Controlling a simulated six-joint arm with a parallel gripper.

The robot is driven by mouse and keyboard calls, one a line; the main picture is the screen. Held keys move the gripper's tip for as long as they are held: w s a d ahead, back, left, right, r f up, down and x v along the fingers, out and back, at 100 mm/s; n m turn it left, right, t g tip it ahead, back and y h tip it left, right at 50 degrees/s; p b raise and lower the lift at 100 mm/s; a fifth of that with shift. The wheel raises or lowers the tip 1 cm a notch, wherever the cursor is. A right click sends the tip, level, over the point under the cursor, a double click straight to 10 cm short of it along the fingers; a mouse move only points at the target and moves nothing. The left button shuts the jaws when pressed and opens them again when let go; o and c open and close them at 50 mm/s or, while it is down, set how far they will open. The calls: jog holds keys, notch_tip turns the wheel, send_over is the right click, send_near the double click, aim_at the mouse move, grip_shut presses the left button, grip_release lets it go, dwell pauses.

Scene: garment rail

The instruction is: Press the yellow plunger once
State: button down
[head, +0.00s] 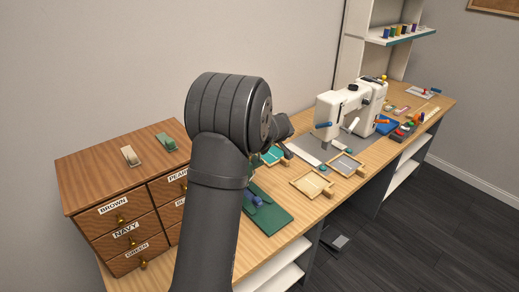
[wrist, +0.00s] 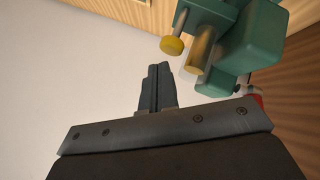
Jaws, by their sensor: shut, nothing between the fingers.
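The yellow plunger (wrist: 172,45) shows in the wrist view as a round yellow cap on a thin grey shaft. It sticks out of a teal device (wrist: 255,40), beside a thicker brass-coloured cylinder (wrist: 200,50). My gripper (wrist: 157,70) has its fingers together with nothing between them. In that view its tips lie just below and left of the yellow cap, with a visible gap. I cannot tell the gap in depth. In the head view my arm blocks the middle of the bench, and I cannot make out the plunger or the fingertips there.
A wooden drawer cabinet (head: 120,238) stands at the left, with a cream device (head: 130,156) and a green device (head: 166,141) on top. A green mat (head: 278,222), a wooden tray (head: 312,184) and a white sewing machine (head: 328,105) are on the bench to the right.

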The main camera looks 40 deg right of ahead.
jog(key=shift+r, duration=0.15)
jog(key=shift+r, duration=2.5)
jog(key=shift+f, duration=0.15)
jog(key=shift+r, duration=1.8)
jog(key=s+r+m+g+y, duration=0.3)
jog(key=s+r+m+g, duration=0.2)
jog(key=s+r, duration=0.1)
jog(key=x, duration=1)
jog(key=v, duration=0.9)
jog(key=shift+t+h, duration=0.3)
